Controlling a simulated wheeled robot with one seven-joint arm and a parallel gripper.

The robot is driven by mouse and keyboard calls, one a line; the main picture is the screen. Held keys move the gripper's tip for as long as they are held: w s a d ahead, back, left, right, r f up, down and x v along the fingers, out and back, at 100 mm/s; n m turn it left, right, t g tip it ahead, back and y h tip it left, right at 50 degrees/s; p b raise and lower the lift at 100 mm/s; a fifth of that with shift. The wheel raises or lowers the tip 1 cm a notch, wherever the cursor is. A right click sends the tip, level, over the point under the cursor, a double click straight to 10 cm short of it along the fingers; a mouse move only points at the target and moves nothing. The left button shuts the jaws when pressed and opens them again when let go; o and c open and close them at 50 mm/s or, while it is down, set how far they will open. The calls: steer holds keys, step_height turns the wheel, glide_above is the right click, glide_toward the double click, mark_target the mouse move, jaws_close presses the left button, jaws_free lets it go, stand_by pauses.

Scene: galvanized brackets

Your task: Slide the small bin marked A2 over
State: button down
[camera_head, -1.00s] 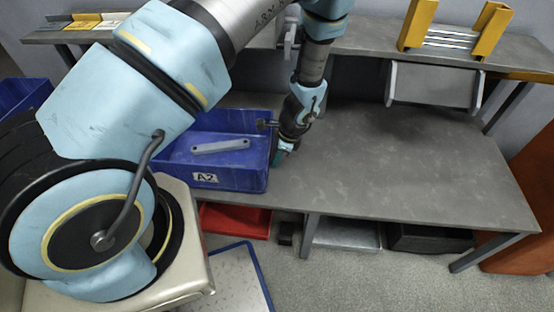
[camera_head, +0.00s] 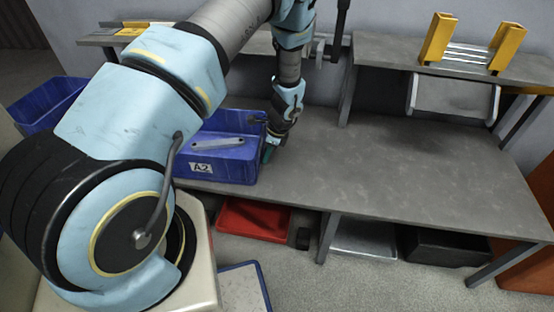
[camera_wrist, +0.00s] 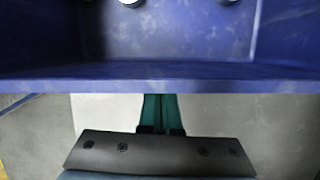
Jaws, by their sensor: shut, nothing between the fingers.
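The blue bin marked A2 (camera_head: 215,168) stands upright on the grey bench at its left part, label facing the front. A grey bar (camera_head: 217,143) lies in or across it. My gripper (camera_head: 268,153) points down just outside the bin's right wall, against it or very close. In the wrist view the green fingers (camera_wrist: 160,113) are together with nothing between them. Their tips disappear behind the bin's blue rim (camera_wrist: 160,86), so contact is hidden. My arm covers the bin's left end in the head view.
The grey bench (camera_head: 400,170) is clear to the right of the bin. A raised shelf (camera_head: 390,52) with a yellow-ended rack (camera_head: 470,50) runs along the back. Another blue bin (camera_head: 45,105) is at the far left. A red tray (camera_head: 253,219) sits below the bench.

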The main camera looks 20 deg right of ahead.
steer(key=w+a, duration=0.6)
steer(key=a, duration=0.4)
steer(key=w+a+p, duration=0.1)
steer(key=w+a, duration=0.5)
steer(key=a, duration=0.5)
steer(key=w+a+p, duration=0.1)
steer(key=w+a, duration=0.5)
steer(key=a, duration=0.4)
steer(key=shift+a, duration=0.4)
